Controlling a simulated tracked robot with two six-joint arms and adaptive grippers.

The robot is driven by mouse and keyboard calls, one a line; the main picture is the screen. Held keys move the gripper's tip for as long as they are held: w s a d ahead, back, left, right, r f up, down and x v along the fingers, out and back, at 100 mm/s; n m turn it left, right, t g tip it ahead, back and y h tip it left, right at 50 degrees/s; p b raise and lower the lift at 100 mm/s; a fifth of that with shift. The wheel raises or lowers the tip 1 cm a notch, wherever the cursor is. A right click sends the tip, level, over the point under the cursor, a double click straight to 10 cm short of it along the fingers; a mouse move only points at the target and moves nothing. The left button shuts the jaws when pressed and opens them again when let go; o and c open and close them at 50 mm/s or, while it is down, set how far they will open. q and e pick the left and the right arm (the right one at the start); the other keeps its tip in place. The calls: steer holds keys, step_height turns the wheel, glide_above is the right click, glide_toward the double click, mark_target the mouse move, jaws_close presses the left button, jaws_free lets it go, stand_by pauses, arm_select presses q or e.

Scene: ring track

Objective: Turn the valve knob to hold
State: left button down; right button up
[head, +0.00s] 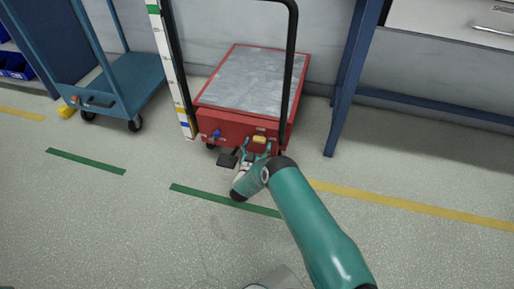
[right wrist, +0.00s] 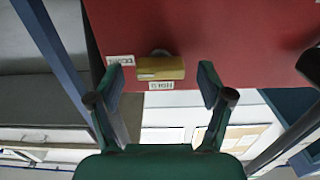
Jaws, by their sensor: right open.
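The yellow valve knob (head: 260,139) sits on the front face of the red lift cart (head: 205,122). In the right wrist view the knob (right wrist: 161,68) is a short yellow bar lying roughly level across the picture. A white label (right wrist: 166,85), upside down and seeming to read HOLD, lies just below it, and another label (right wrist: 120,60) is to its left. My right gripper (head: 257,149) is open in front of the knob. In the wrist view its fingers (right wrist: 161,82) stand either side of the knob, with gaps and no visible contact. My left gripper is out of view.
A blue knob (head: 217,133) is left of the yellow one on the cart. A black pedal (head: 227,160) sticks out low. The cart's black handle (head: 289,75) rises nearby. A blue trolley (head: 135,80) stands left, a blue bench leg (head: 343,110) right. The front floor is clear.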

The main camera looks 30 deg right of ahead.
steer(key=shift+w+d, duration=0.15)
steer(key=shift+c, duration=0.2)
steer(key=c, duration=1.1)
steer(key=shift+a, duration=0.25)
steer(key=shift+d, duration=0.15)
